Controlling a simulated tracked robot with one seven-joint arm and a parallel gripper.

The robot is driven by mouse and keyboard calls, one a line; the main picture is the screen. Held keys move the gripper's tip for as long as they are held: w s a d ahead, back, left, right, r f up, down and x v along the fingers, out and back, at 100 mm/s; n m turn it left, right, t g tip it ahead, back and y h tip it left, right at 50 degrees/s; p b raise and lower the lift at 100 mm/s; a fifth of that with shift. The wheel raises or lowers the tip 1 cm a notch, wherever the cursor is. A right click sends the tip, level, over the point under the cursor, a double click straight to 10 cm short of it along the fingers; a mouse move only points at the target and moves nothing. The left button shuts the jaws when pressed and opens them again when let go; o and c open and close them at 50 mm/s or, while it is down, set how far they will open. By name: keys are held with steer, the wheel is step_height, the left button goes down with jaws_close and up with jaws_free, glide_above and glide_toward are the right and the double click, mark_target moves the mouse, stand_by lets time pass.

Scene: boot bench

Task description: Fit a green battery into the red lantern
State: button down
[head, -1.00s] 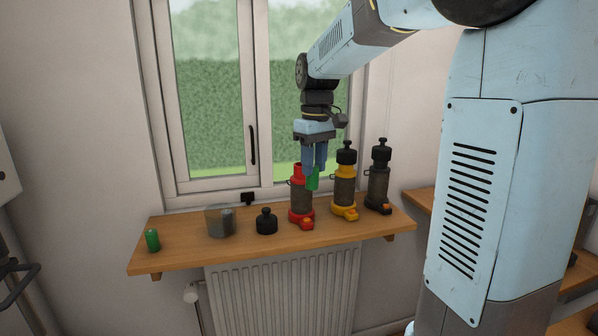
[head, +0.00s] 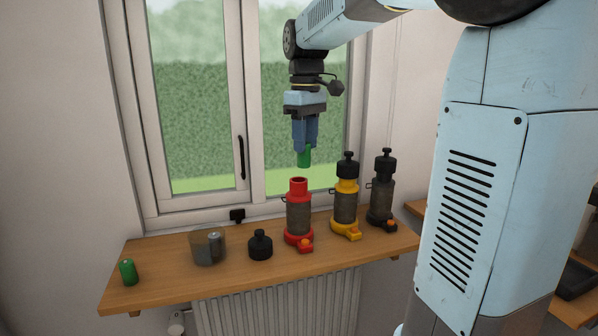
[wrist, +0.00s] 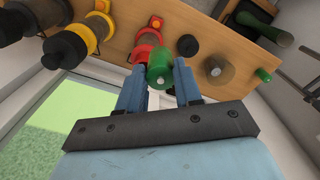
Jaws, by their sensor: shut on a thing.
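My gripper (head: 304,147) is shut on a green battery (head: 304,157), held upright above the shelf. The battery also shows between the fingers in the wrist view (wrist: 160,72). The red lantern (head: 299,213) stands upright on the shelf with its top off and its red collar open. The battery hangs just above the lantern's mouth, apart from it. A black cap (head: 260,245) sits on the shelf left of the red lantern. A second green battery (head: 128,272) stands at the shelf's left end.
A yellow lantern (head: 345,211) and a dark lantern (head: 382,190), both capped, stand to the right on the wooden shelf (head: 160,265). A clear grey container (head: 208,247) with something inside stands left of the cap. A window is behind.

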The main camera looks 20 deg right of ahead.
steer(key=shift+w+d+f, duration=0.15)
steer(key=shift+w+f, duration=1)
steer(key=shift+f, duration=0.55)
steer(key=shift+w+d+f, duration=0.15)
steer(key=shift+w+f, duration=0.95)
steer(key=shift+f, duration=0.55)
steer(key=shift+w+d+f, duration=0.15)
steer(key=shift+w+f, duration=1)
steer(key=shift+f, duration=0.55)
steer(key=c, duration=0.8)
jaws_free()
steer(key=shift+o, duration=0.2)
steer(key=shift+r, duration=0.1)
step_height(320, 180, up, 12)
steer(key=f, duration=0.1)
steer(key=m+t, duration=0.3)
steer(key=m, duration=0.1)
glide_toward(300, 156)
steer(key=s+d+f, duration=0.2)
steer(key=s+f, duration=0.4)
steer(key=s+f+m+t, duration=0.2)
steer(key=s+f, duration=0.6)
steer(key=s, duration=0.3)
steer(key=shift+s+d+f+m+t, duration=0.15)
steer(key=shift+s+f+m+t, duration=0.15)
steer(key=shift+s+f+m, duration=0.1)
